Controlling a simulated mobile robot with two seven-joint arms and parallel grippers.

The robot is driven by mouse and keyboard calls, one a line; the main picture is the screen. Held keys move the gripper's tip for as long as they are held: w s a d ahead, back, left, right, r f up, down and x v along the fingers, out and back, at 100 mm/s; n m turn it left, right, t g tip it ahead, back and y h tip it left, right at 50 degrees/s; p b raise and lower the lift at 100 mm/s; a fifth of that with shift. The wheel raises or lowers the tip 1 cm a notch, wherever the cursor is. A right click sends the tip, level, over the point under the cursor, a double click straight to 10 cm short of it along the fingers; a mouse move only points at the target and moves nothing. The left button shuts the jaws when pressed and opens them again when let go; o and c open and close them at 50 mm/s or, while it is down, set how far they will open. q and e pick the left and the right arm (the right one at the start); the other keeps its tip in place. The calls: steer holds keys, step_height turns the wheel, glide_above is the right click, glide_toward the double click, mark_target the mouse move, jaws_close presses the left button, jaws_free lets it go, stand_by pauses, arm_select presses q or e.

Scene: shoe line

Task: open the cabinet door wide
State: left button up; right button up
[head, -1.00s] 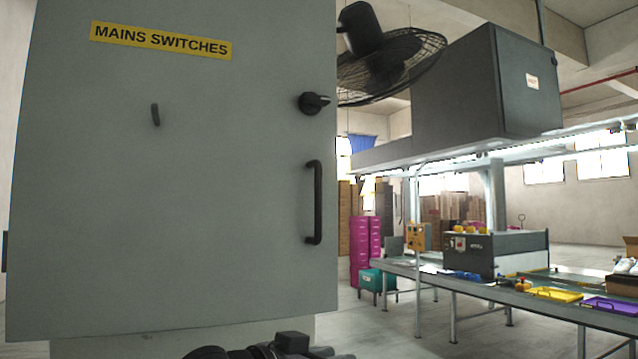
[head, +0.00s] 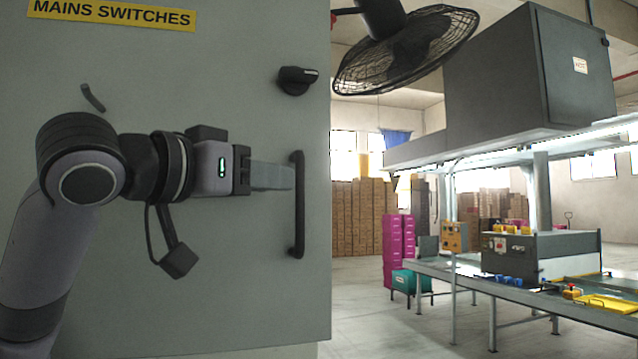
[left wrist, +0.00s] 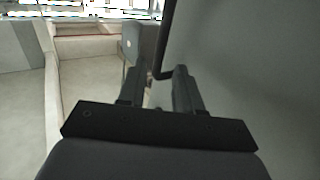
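The grey cabinet door (head: 230,280) fills the left half of the head view and looks closed. Its black vertical bar handle (head: 298,225) is near the door's right edge, below a black rotary knob (head: 296,80). My left gripper (head: 291,177) reaches the handle from the left, pointing right, with its fingertips at the bar's upper half. In the left wrist view my left gripper (left wrist: 158,80) has its two fingers apart, with the handle (left wrist: 164,45) showing in line with the gap between them. Contact with the bar cannot be told. My right gripper is out of view.
A yellow "MAINS SWITCHES" label (head: 112,12) is on the door. A black fan (head: 405,45) hangs right of the cabinet's top. A work table (head: 470,285) with a dark machine (head: 540,255) stands at the right. Open floor (head: 390,330) lies between cabinet and table.

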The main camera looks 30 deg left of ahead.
arm_select(q)
steer(key=w, duration=0.2)
steer(key=w+p, duration=0.1)
steer(key=w, duration=0.3)
steer(key=shift+w+d+p, duration=0.35)
steer(key=shift+p, duration=0.05)
jaws_close()
